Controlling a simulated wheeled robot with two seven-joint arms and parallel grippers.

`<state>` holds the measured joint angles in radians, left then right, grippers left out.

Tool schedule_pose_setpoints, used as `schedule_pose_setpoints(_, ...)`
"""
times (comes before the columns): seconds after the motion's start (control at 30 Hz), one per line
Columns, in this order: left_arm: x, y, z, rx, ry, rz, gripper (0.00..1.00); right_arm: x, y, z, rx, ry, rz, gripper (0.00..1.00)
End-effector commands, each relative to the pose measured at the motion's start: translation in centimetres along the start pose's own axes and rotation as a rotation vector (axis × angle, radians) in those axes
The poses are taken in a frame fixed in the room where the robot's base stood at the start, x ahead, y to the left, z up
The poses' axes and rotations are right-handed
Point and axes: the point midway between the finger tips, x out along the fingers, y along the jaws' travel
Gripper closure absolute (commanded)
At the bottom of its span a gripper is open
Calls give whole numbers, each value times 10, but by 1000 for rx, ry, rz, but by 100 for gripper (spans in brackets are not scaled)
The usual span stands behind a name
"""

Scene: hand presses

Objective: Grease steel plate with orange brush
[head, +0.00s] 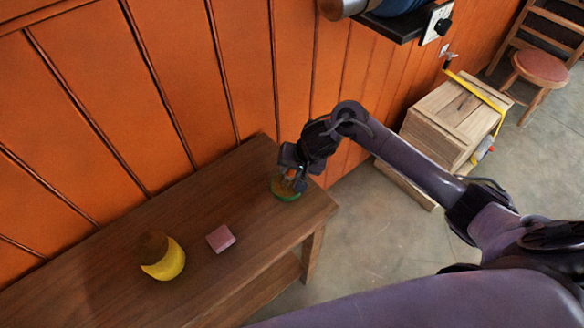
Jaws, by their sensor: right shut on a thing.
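My right gripper (293,177) is at the right end of the wooden table, pointing down at a small round thing with a green rim and a brownish top (284,194). It is shut on a small orange thing, which looks like the orange brush (291,180); the fingers hide most of it. I cannot tell whether the brush touches the round thing, or whether that round thing is the steel plate. My left gripper is not in view.
On the wooden table (110,240) are a pink block (220,238) and a yellow round thing with a brown top (164,259). The orange plank wall (180,70) runs behind it. A wooden crate (450,118) and a stool (540,68) stand on the floor to the right.

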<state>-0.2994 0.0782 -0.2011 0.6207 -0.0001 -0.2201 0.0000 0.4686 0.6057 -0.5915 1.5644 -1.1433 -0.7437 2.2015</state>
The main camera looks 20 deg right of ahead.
Motion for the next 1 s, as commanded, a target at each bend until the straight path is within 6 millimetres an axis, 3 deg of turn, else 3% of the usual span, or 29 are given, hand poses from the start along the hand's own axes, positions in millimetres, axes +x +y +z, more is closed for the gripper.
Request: schedule_pose_setpoints(1.0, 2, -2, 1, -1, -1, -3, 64, 6, 2, 1, 0, 0, 0, 96)
